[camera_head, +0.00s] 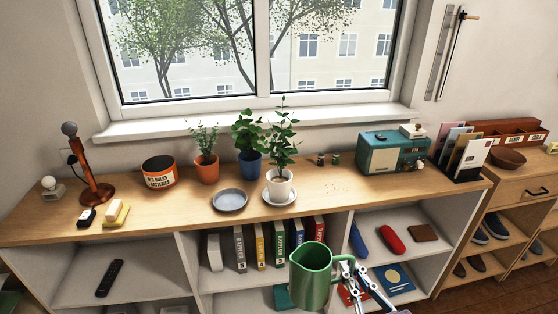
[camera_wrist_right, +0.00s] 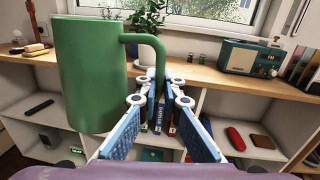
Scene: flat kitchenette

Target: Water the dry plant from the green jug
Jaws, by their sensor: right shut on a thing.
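The green jug (camera_head: 311,278) is in front of the shelf unit, below the top's front edge in the head view, and looks about upright. My right gripper (camera_head: 352,274) is shut on its handle; the grip also shows in the right wrist view (camera_wrist_right: 160,88). The jug's contents cannot be seen. Three potted plants stand by the window: a sparse one in an orange pot (camera_head: 206,170), a leafy one in a blue pot (camera_head: 249,164) and a tall one in a white pot (camera_head: 279,188) on a white saucer (camera_head: 292,199). I cannot tell which is dry. My left gripper is out of view.
An empty grey dish (camera_head: 230,201) lies left of the white pot. A orange-and-black tub (camera_head: 159,173) and a copper lamp (camera_head: 90,178) stand farther left. A teal radio (camera_head: 391,152) stands right. The wooden top (camera_head: 330,205) is mostly clear between white pot and radio.

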